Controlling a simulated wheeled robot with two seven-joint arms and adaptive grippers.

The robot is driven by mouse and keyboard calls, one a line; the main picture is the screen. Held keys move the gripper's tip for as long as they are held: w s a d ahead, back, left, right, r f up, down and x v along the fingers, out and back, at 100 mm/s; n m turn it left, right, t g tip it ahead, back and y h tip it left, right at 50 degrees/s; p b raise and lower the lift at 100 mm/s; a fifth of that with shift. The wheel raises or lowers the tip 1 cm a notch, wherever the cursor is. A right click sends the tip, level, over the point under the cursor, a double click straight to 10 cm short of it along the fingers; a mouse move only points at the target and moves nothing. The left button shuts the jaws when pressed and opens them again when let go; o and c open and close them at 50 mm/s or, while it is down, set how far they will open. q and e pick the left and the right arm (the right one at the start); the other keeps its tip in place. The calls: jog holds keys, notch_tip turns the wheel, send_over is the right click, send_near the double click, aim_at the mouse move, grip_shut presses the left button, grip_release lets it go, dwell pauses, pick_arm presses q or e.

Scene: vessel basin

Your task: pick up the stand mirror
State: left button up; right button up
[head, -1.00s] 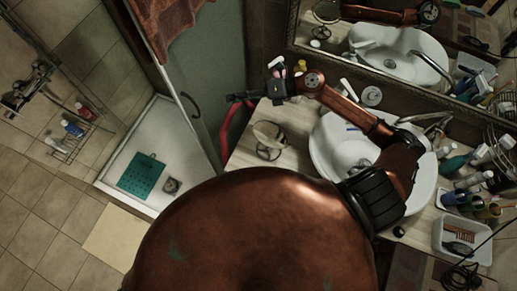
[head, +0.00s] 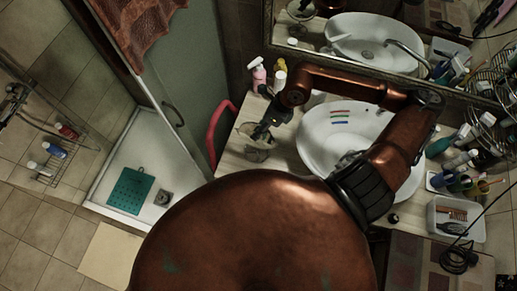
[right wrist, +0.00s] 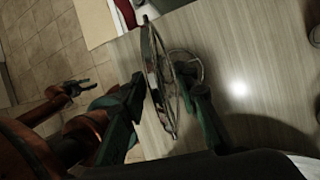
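The stand mirror (head: 246,129) has a round disc on a wire-like base and stands near the left end of the counter. In the right wrist view the mirror (right wrist: 158,75) shows nearly edge-on, its base ring behind it to the right. My right gripper (head: 259,134) is at the mirror and partly covers it. In the right wrist view its fingers (right wrist: 163,95) are apart, one on each side of the disc; I cannot tell whether either touches it. My left gripper (right wrist: 76,88) shows small at the left of that view, its opening unclear; the head view does not show it.
A pink spray bottle (head: 258,75) and a white-capped bottle (head: 279,82) stand behind the mirror. A red curved object (head: 216,130) is beside the counter's left edge. Several bottles crowd the right side.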

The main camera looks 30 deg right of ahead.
aim_at(247, 143)
jog(key=p+x, duration=0.1)
jog(key=x, duration=0.6)
jog(key=shift+p, duration=0.3)
jog(key=shift+r, duration=0.1)
jog(key=shift+c, duration=0.3)
grip_shut()
